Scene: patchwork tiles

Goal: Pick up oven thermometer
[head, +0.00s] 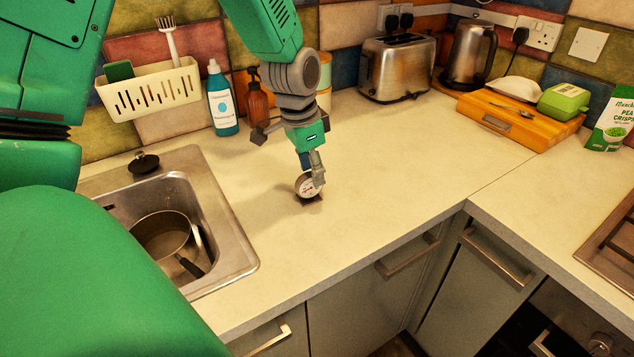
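The oven thermometer (304,187) has a round white dial and stands upright on the pale worktop, right of the sink. My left gripper (314,176) comes down over it from above. One grey finger overlaps the front right of the dial, and a darker finger shows behind its top edge. The fingers are around the thermometer's upper part. The thermometer's foot is at the worktop, with a dark shadow under it. I cannot tell whether the fingers are closed tight on it. My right gripper is not in view.
A sink (235,256) with a pot (163,236) lies to the left. Behind stand a blue bottle (222,103), an amber pump bottle (257,101), a toaster (398,68) and a kettle (468,55). A wooden board (520,122) is back right. The worktop (400,170) right of the thermometer is clear.

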